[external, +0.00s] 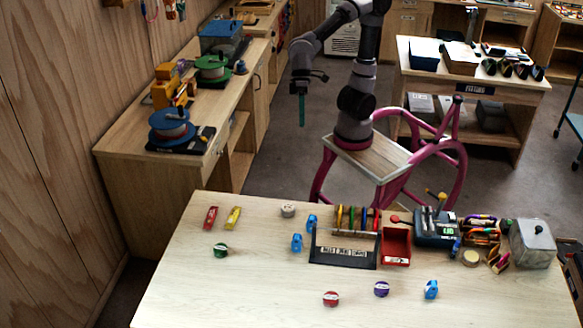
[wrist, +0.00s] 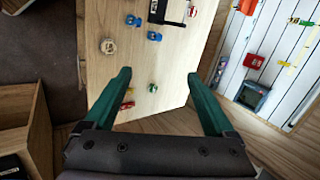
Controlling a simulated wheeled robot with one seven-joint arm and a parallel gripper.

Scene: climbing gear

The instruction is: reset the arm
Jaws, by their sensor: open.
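My gripper (external: 302,108) hangs from the raised arm, fingers pointing down, in the air beyond the far edge of the front table. In the wrist view my gripper (wrist: 158,85) has its two green fingers wide apart with nothing between them. My arm stands on my pink-framed base behind the table. The front table (external: 260,295) lies below and nearer the external camera, and it also shows in the wrist view (wrist: 170,70). The gripper touches nothing.
A red item (external: 211,218), a yellow item (external: 233,218), a tape roll (external: 288,210) and a black rack (external: 345,255) stand on the front table. A side bench (external: 130,160) with spools runs along the left wall. A third table (external: 440,78) stands behind right.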

